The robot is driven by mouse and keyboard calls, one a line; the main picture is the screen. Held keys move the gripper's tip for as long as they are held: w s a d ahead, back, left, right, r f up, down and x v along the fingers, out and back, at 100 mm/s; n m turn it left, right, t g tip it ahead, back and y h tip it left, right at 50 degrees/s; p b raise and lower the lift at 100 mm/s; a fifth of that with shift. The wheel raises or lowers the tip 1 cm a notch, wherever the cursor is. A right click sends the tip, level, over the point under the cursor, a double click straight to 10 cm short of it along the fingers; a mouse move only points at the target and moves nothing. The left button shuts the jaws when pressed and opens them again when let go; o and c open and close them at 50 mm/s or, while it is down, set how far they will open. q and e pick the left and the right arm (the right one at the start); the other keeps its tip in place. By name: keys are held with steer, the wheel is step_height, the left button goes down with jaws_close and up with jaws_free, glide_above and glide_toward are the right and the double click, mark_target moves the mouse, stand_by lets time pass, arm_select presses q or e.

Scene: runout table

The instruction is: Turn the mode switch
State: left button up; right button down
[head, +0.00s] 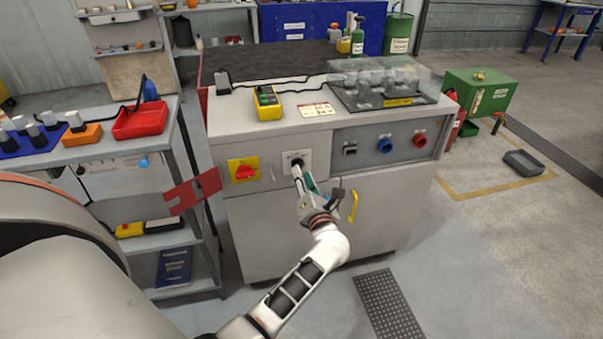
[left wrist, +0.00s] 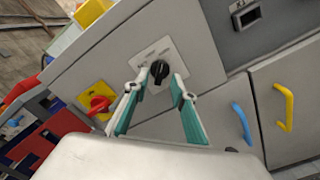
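The mode switch appears to be the black rotary knob (left wrist: 158,72) on a pale square plate (left wrist: 160,54) on the grey cabinet front. In the head view the plate (head: 297,156) shows, with the knob partly behind my gripper. My left gripper (head: 299,169) points at the knob from the front. In the left wrist view its two fingers (left wrist: 157,78) are apart, one on each side of the knob. Gaps show between fingers and knob; whether the tips reach its depth is hard to tell. My right gripper is not in view.
A red rotary switch on a yellow plate (head: 243,170) sits just left of the knob. Blue (head: 385,145) and red (head: 419,140) round sockets are to its right. A yellow door handle (head: 353,206) is below right. A shelf with a red tray (head: 140,121) stands left.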

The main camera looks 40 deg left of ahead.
arm_select(q)
steer(key=v, duration=0.9)
steer(key=shift+s+d, duration=0.25)
